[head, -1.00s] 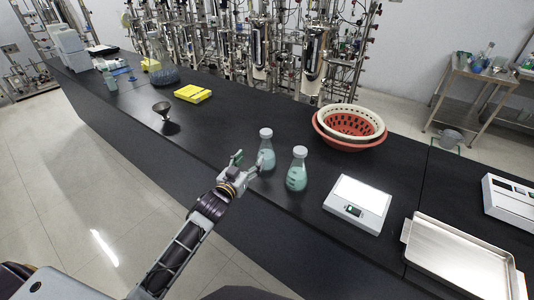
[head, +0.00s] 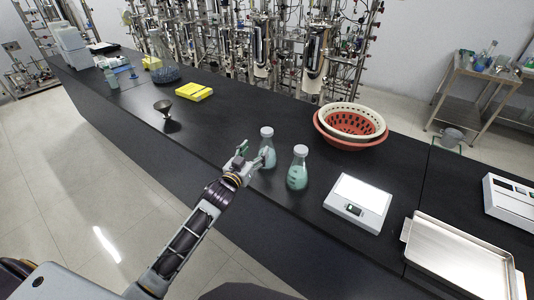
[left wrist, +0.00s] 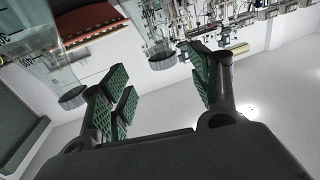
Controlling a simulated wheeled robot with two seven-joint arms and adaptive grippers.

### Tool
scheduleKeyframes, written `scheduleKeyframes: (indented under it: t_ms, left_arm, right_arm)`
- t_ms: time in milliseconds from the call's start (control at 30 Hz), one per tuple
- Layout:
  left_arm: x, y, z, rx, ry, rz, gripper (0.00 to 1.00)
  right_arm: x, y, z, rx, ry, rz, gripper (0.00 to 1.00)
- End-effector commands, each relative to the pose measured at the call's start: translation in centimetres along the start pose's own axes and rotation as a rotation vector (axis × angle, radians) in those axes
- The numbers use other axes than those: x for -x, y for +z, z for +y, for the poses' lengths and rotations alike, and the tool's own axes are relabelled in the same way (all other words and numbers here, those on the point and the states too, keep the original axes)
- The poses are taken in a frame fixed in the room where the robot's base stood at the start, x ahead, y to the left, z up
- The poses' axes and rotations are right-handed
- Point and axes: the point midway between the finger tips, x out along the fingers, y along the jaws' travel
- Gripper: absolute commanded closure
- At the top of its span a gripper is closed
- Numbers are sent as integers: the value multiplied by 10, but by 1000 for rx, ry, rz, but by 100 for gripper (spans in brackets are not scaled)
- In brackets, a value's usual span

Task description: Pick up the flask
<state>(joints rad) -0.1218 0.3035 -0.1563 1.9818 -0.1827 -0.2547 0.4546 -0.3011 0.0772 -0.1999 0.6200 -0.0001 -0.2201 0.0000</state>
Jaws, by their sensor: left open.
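A conical flask (head: 297,170) with pale green liquid and a white cap stands upright on the black bench. A slimmer capped bottle (head: 267,150) with similar liquid stands just left of it. My left gripper (head: 254,154) is open and empty, close to the bottle's left and near side, with one finger partly overlapping it in the head view. The left wrist view looks upside down. My right gripper is not seen.
A white scale (head: 358,203) and a metal tray (head: 460,262) lie to the right. Red and cream baskets (head: 350,143) stand behind. A dark funnel-like cup (head: 163,108) and yellow rack (head: 194,92) stand left. The bench between cup and bottle is clear.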

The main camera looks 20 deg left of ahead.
Motion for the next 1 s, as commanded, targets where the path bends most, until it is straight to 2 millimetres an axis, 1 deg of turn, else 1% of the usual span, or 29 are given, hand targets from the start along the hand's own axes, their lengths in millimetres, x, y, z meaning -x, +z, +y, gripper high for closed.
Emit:
scheduleKeyframes:
  t_ms: [100,600,800,1000]
  left_arm:
    - [-10,-1,0,0,0,1,38]
    - [-50,-1,0,1,0,1,38]
    - [-57,-1,0,1,1,1,38]
    - [-57,0,0,1,1,0,38]
  right_arm:
    - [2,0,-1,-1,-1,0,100]
    - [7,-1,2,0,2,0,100]
    - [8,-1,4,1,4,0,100]
    - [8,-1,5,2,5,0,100]
